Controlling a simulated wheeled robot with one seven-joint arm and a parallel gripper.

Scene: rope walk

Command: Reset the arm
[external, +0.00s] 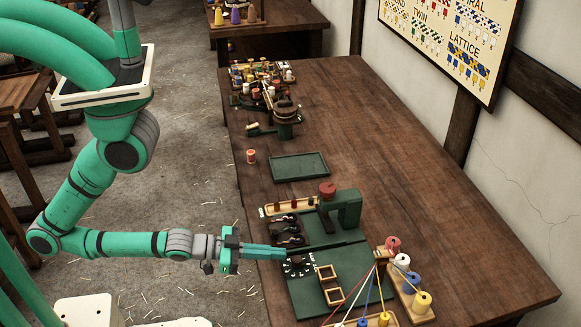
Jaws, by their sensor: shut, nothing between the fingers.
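My green arm reaches in from the left in the external view. My gripper (284,252) is shut and appears empty, with its fingers pointing right over the near left edge of the table. The fingertips are close to a dark round dial with white marks (297,266) on a green board (305,297). I cannot tell whether they touch it.
The brown table (390,150) has clear room at its right. A green press-like device (345,210) stands just behind my gripper. Several thread spools (411,282) with taut strands stand at the front right. A green tray (299,167) and more spools (262,75) lie farther back.

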